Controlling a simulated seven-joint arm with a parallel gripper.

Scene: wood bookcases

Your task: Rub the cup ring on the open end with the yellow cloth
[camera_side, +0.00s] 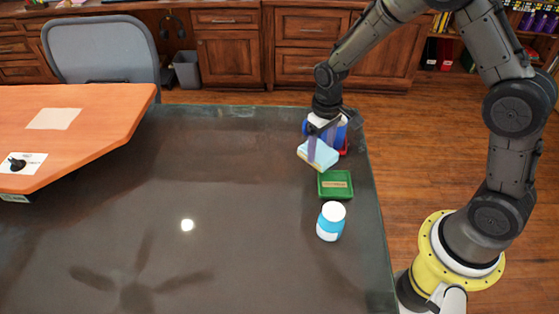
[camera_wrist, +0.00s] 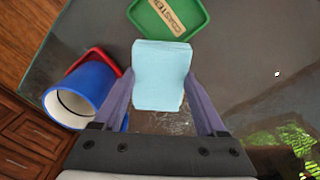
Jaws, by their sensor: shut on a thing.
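My gripper (camera_side: 318,146) is low over the far right end of the dark table and shut on a light blue sponge-like block (camera_side: 320,155). In the wrist view the block (camera_wrist: 160,75) sits between the two purple fingers. A pale yellowish lower edge shows on it in the side view; I see no separate yellow cloth. I cannot tell whether the block touches the table. A faint whitish, patchy mark (camera_wrist: 165,123) shows on the table between the fingers, partly hidden by the block and fingers; I cannot make out a full ring.
A blue cup-like container (camera_wrist: 82,95) with a white inside is left of my gripper in the wrist view, beside a red item (camera_wrist: 96,57). A green coaster tray (camera_side: 335,196) and a white-capped bottle (camera_side: 330,221) stand nearer.

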